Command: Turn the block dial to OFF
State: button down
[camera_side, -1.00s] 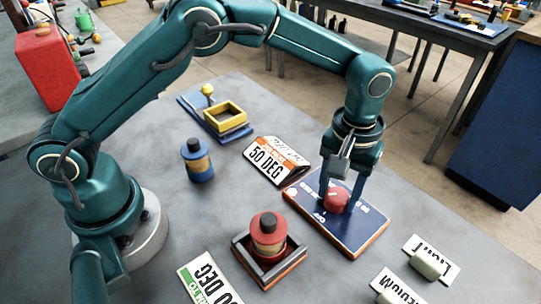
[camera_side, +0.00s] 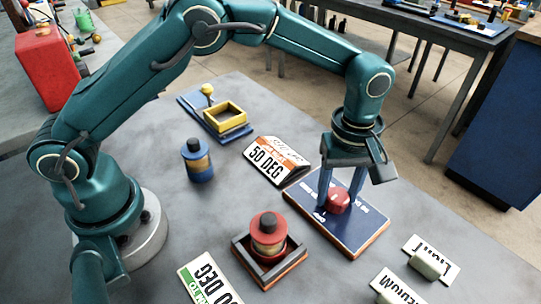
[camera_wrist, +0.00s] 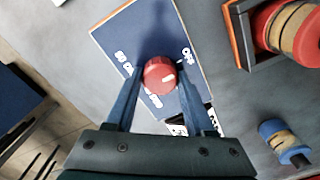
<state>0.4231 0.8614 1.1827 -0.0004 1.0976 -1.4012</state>
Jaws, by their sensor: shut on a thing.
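The block dial is a red knob (camera_side: 338,203) with a white mark, on a blue plate (camera_side: 352,240) with a wooden edge. In the wrist view the knob (camera_wrist: 160,75) sits mid-plate, with "OFF" printed to its right and degree lettering to its left and below. The white mark lies on the knob's right part; its exact direction is hard to tell. My gripper (camera_side: 340,195) points down over the plate, its two blue fingers shut on the knob from either side. The fingers (camera_wrist: 160,78) also flank it in the wrist view.
A red-and-black container (camera_side: 268,235) stands in a dark tray left of the plate. A blue container (camera_side: 197,160) and yellow tray (camera_side: 228,120) are farther back. Two cards with pale blocks (camera_side: 430,262) lie front right.

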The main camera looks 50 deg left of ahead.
aim_at(338, 194)
dwell(0.5)
jog(key=shift+c, duration=1.3)
grip_release()
jog(key=shift+r, duration=2.6)
